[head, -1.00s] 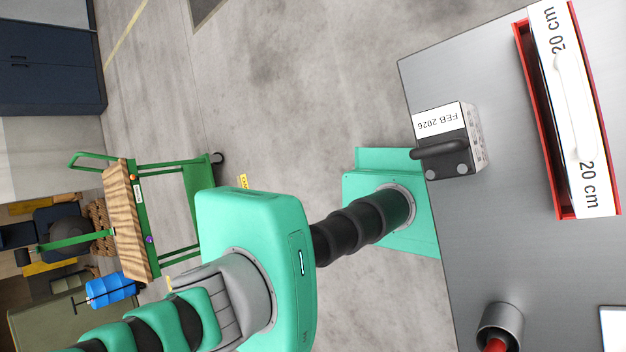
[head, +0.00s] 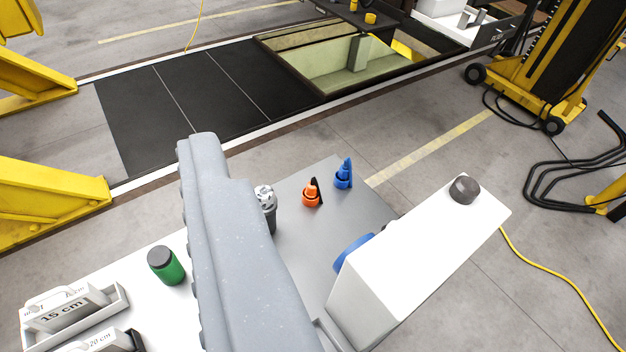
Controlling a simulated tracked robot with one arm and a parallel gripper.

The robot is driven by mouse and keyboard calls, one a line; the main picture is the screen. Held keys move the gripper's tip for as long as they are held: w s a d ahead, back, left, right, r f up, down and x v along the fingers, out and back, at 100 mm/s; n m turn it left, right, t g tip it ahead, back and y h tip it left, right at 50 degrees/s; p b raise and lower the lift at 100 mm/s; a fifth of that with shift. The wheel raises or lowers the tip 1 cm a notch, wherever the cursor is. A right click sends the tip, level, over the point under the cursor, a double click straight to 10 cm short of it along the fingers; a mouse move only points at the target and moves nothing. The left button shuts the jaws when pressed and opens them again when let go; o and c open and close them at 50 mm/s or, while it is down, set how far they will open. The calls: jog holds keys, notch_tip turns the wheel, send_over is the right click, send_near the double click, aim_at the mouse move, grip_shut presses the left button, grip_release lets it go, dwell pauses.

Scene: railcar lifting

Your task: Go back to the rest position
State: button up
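I cannot make out either fingertip of my gripper in the head view. A long speckled grey body (head: 235,240) with a ribbed left edge rises close in front of the camera. I cannot tell whether it is mine. It hides part of the worktop behind it. No held object can be made out.
The worktop (head: 290,225) bears a green can (head: 166,265), an orange item (head: 311,193), a blue item (head: 343,174) and a 15 cm block (head: 70,308). A white box (head: 415,262) stands close right. Yellow stands (head: 50,200) and an open pit (head: 345,65) lie beyond.

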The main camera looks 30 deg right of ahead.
notch_tip(320, 180, down, 11)
jog(key=b, duration=1)
jog(key=shift+r+b, duration=0.15)
jog(key=shift+b, duration=0.15)
jog(key=shift+a, duration=0.15)
dwell(1.3)
